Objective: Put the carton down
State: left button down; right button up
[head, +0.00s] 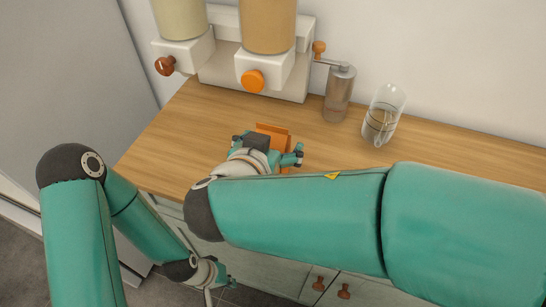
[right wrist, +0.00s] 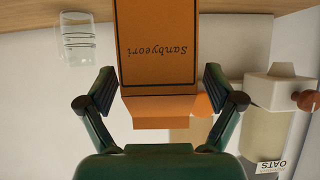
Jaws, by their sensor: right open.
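The orange carton (head: 273,129) is over the wooden worktop, mostly hidden behind my right gripper in the head view. In the right wrist view, which is upside down, the carton (right wrist: 157,45) shows a dark frame and the name "Sanbyeori". My right gripper (head: 272,155) is open, also in the right wrist view (right wrist: 158,82), with one finger on each side of the carton and a gap at both. The carton's base is out of sight, so its contact with the worktop cannot be seen. My left gripper (head: 222,283) hangs low, in front of the cabinet; its jaws are unclear.
A dispenser (head: 250,68) with an orange knob and a brown knob stands behind the carton. A grinder (head: 339,95) and a glass mug (head: 383,115) stand to the right. The worktop (head: 180,140) is clear left of the carton. Cabinet doors with knobs (head: 319,284) are below.

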jog(key=shift+c, duration=0.2)
grip_shut()
jog(key=shift+r, duration=0.15)
